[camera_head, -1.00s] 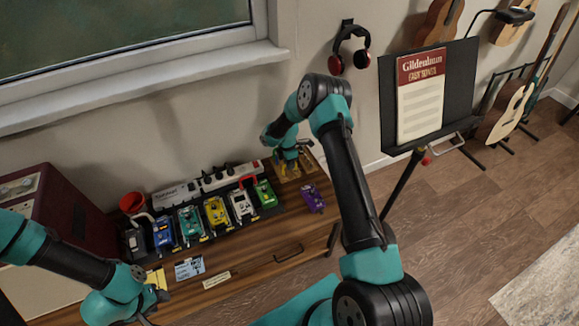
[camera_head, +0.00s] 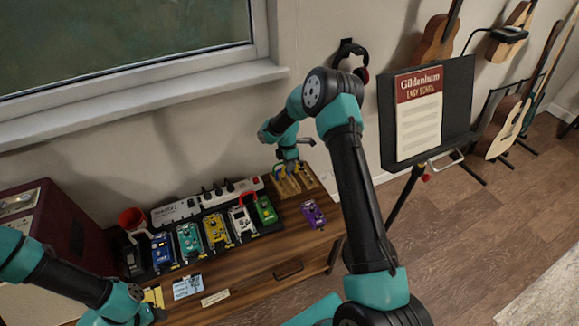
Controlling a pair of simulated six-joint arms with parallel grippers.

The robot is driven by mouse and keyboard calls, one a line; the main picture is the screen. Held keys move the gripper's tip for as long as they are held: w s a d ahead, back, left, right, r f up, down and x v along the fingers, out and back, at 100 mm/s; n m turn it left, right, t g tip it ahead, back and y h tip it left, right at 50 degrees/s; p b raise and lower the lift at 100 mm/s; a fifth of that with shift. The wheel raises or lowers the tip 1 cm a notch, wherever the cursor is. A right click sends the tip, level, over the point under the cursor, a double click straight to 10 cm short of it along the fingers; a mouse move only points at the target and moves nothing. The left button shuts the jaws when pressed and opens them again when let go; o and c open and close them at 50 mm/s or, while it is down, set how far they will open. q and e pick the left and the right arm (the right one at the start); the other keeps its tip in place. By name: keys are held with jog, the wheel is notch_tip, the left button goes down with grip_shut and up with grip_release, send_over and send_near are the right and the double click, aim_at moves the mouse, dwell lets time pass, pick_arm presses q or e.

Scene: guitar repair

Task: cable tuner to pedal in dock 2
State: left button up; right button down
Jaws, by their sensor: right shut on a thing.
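A row of pedals stands on a dark board: a small dark one (camera_head: 133,260) at the left, then blue (camera_head: 162,250), teal (camera_head: 189,241), yellow (camera_head: 216,231), white (camera_head: 241,222) and green (camera_head: 265,210). I cannot read which is the tuner or the dock numbers. A red cable (camera_head: 247,194) arches between the white and green pedals. My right gripper (camera_head: 288,166) is at the wooden cable holder (camera_head: 312,182), shut on what looks like a cable (camera_head: 289,174), mostly hidden. My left gripper (camera_head: 156,312) is at the bottom left, its fingers unclear.
A purple pedal (camera_head: 313,214) lies off the board at the right. A white power strip (camera_head: 205,200) runs behind the pedals and a red cup (camera_head: 132,219) stands at the left. Paper notes (camera_head: 187,286) lie at the cabinet front. A music stand (camera_head: 455,110) stands at the right.

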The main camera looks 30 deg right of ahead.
jog(key=a+r+m+t+y, duration=0.1)
jog(key=a+r+m, duration=0.2)
jog(key=a+m, duration=0.45)
jog(key=a+r+m+y, duration=0.1)
jog(key=a+r+m, duration=0.2)
jog(key=a+m, duration=0.4)
jog(key=a+f+n+g+h, duration=0.1)
jog(key=a+f+n+h, duration=0.1)
jog(key=a+n, duration=1.2)
jog(key=shift+a, duration=0.95)
jog(key=shift+w+f, duration=0.1)
notch_tip(320, 180, down, 6)
jog(key=shift+f, duration=0.15)
jog(key=shift+f, duration=1.1)
dwell(1.9)
